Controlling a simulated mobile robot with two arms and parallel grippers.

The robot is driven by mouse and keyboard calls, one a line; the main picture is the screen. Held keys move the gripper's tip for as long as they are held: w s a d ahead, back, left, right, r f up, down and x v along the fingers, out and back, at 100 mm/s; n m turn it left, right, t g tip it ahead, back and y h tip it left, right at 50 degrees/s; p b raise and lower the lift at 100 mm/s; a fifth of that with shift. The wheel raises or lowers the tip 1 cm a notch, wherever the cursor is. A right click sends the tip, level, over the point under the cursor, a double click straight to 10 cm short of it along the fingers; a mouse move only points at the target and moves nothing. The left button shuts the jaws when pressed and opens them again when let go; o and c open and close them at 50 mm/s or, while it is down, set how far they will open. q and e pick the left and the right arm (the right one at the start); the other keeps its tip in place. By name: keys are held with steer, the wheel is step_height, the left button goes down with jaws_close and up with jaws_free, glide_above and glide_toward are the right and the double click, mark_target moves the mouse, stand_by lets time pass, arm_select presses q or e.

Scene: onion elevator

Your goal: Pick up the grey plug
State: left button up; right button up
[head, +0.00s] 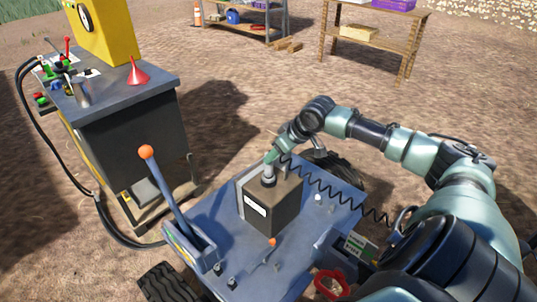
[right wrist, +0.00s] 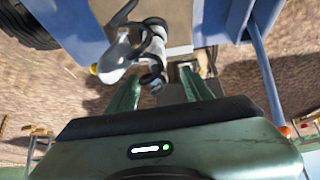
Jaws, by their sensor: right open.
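The grey plug (head: 268,174) stands upright on top of a dark box with a white label (head: 272,207), on the blue machine top. My right gripper (head: 271,157) is at the plug's upper end in the head view. In the right wrist view my right gripper (right wrist: 158,84) has its two green fingers apart. The grey-white plug with black rings (right wrist: 155,46) shows just beyond and between the fingertips. I cannot tell whether the fingers touch it. My left gripper is not in view.
A black coiled cable (head: 345,188) runs from near the plug to the right. A lever with an orange knob (head: 147,152) rises left of the box. Wooden shelves (head: 375,38) stand behind.

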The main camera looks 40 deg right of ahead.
mark_target(269, 166)
steer(key=x, duration=0.3)
steer(key=shift+d+f, duration=0.1)
steer(key=shift+d, duration=0.2)
steer(key=x, duration=0.5)
steer(key=shift+s+a+f, duration=0.1)
steer(key=shift+s+f, duration=0.15)
steer(key=shift+s, duration=0.15)
steer(key=shift+w+f, duration=0.15)
steer(key=shift+f, duration=0.15)
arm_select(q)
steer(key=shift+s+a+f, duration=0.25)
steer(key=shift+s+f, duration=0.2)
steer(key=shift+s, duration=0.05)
arm_select(e)
steer(key=shift+r, duration=0.1)
jaws_close()
